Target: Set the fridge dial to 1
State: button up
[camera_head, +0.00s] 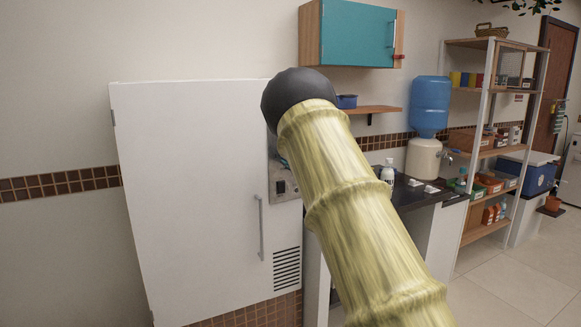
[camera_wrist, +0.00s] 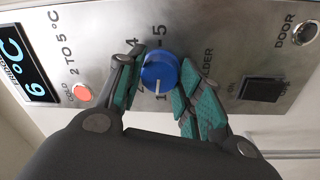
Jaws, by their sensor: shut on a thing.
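The blue fridge dial (camera_wrist: 163,70) sits on a brushed metal control panel (camera_wrist: 205,30) in the wrist view. My gripper (camera_wrist: 160,62) has its teal-padded fingers on both sides of the dial and is shut on it. The dial's white pointer line faces the bottom of the picture, beside what looks like the mark 1. Marks 4 and 5 show above the dial. In the head view the white fridge (camera_head: 190,190) stands at left, with part of the panel (camera_head: 284,186) at its right side. My arm hides the gripper there.
The panel also holds a lit display (camera_wrist: 22,68) reading 6°C, an orange-red button (camera_wrist: 81,91), a black switch (camera_wrist: 262,90) and a round door button (camera_wrist: 305,33). A teal wall cabinet (camera_head: 357,35) and a blue water bottle (camera_head: 430,105) stand to the right.

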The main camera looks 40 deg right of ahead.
jog(key=shift+f+n+b, duration=0.2)
jog(key=shift+n+b, duration=0.3)
jog(key=shift+n, duration=0.1)
jog(key=shift+d+r, duration=0.1)
jog(key=o, duration=1.1)
jog(key=shift+c, duration=0.2)
jog(key=shift+s, duration=0.1)
jog(key=s+a, duration=0.1)
jog(key=s, duration=1)
jog(key=shift+s+a+f, duration=0.35)
jog(key=shift+f, duration=0.1)
